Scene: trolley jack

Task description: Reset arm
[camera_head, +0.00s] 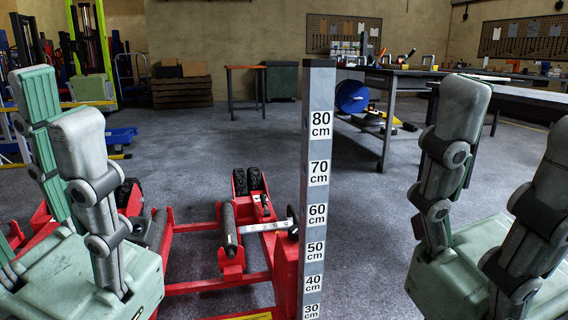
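A red trolley jack (167,287) stands low on the floor at the lower left and centre, with dark rollers and black wheels. A light metal bar (263,227) lies across it, running from a dark roller towards the measuring post; I cannot tell if this is the jack's arm. My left gripper (54,98) is raised at the left, fingers pointing up, apart and empty; it hides part of the jack. My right gripper (513,122) is raised at the right, fingers up, spread wide and empty, away from the jack.
A grey post (318,120) with centimetre labels stands upright at the jack's right side, between my grippers. A workbench (391,90) with tools and a blue reel (352,96) is behind on the right. The grey floor (380,215) right of the post is clear.

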